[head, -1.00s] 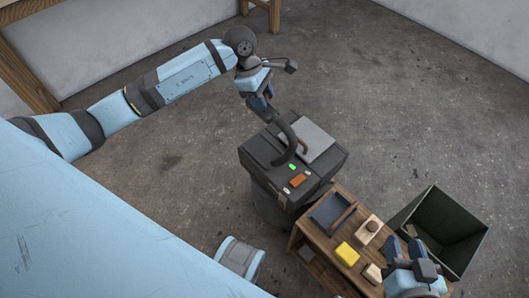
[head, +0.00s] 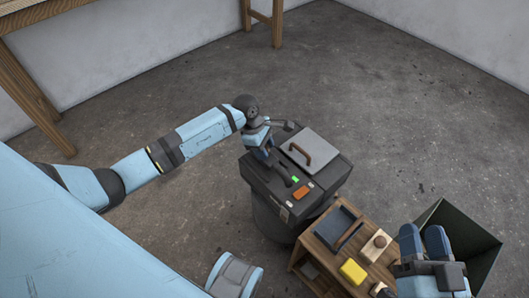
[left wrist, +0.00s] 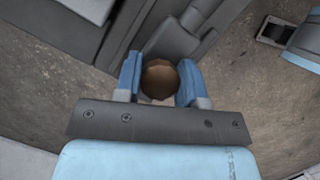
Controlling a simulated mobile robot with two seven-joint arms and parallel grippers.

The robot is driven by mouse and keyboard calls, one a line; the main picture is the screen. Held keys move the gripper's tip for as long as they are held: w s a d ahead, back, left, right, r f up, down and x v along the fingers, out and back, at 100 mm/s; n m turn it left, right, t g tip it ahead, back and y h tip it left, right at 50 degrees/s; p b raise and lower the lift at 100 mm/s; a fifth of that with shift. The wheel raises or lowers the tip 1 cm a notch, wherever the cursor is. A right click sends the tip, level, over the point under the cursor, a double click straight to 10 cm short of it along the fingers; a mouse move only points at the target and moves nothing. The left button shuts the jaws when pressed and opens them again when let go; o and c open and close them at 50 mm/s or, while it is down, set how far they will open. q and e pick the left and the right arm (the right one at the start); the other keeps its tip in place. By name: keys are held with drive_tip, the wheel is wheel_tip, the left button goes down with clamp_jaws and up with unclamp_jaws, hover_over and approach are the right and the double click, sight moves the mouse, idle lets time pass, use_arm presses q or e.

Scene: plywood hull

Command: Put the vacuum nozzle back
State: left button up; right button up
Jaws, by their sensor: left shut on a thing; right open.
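The vacuum (head: 262,203) is a black unit with a grey lid, a brown handle, a green light and an orange switch. Its dark hose (head: 282,174) runs from the top up to my left gripper (head: 264,150), which is low beside the unit's left back edge. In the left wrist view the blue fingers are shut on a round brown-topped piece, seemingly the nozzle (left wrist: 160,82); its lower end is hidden. My right gripper (head: 423,232) is open and empty, near the dark bin and the wooden stand.
A wooden stand (head: 318,246) holds a dark tray (head: 333,230), a yellow block (head: 352,272) and a wooden block with a knob (head: 378,246). A dark open bin (head: 470,235) stands right of it. The floor behind the vacuum is clear.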

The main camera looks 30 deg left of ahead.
use_arm(q)
drive_tip(key=shift+f, duration=0.95)
drive_tip(key=o, duration=1.1)
use_arm(e)
drive_tip(key=shift+a+r+t+y, duration=0.15)
drive_tip(key=shift+r+t+y, duration=0.15)
drive_tip(key=shift+r, duration=0.3)
